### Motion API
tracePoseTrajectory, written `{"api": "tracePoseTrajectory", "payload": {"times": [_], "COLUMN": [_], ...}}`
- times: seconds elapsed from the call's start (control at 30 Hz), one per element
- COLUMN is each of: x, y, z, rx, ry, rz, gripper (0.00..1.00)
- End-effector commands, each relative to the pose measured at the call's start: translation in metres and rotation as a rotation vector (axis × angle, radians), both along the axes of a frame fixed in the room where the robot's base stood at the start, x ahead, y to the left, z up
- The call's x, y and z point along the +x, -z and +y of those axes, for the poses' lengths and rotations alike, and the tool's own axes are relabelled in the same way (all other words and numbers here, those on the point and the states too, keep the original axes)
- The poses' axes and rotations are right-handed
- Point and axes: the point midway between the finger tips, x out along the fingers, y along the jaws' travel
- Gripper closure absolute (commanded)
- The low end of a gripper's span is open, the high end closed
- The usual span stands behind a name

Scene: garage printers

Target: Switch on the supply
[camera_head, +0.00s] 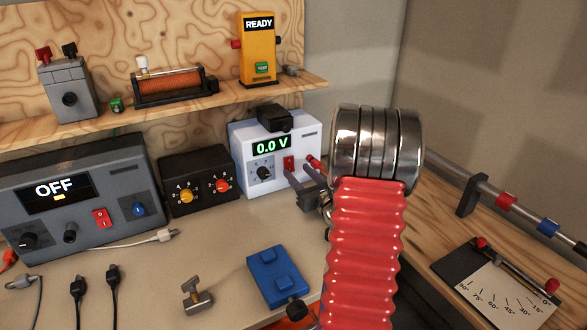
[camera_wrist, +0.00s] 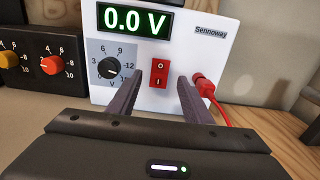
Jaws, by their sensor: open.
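The white supply (camera_head: 251,181) stands at the back of the bench. In the wrist view the supply (camera_wrist: 108,87) has a lit green display (camera_wrist: 136,20) reading 0.0 V. Its red rocker switch (camera_wrist: 159,74) is marked O above and I below; I cannot tell which side is pressed. Its black voltage knob (camera_wrist: 108,68) is left of the switch. My gripper (camera_wrist: 171,84) is open and empty, its fingertips close in front of the panel around the switch's lower part. In the head view my gripper (camera_head: 301,178) reaches the switch from the right; contact is unclear.
A red plug (camera_wrist: 203,86) with a cable sits right of the switch. A black box with yellow and red knobs (camera_head: 203,188) and a grey unit reading OFF (camera_head: 90,205) stand left. A blue block (camera_head: 272,277) and loose leads (camera_head: 113,283) lie in front.

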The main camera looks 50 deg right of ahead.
Motion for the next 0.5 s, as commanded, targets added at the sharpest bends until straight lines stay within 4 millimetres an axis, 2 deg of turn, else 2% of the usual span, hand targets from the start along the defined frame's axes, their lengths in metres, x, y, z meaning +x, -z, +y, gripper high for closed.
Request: {"api": "tracePoseTrajectory", "payload": {"times": [0.2, 0.5], "x": [0.029, 0.039], "y": [0.000, 0.000], "z": [-0.009, -0.012], "rx": [0.001, 0.001], "ry": [-0.001, -0.001], "rz": [-0.001, 0.000], "gripper": [0.55, 0.55]}}
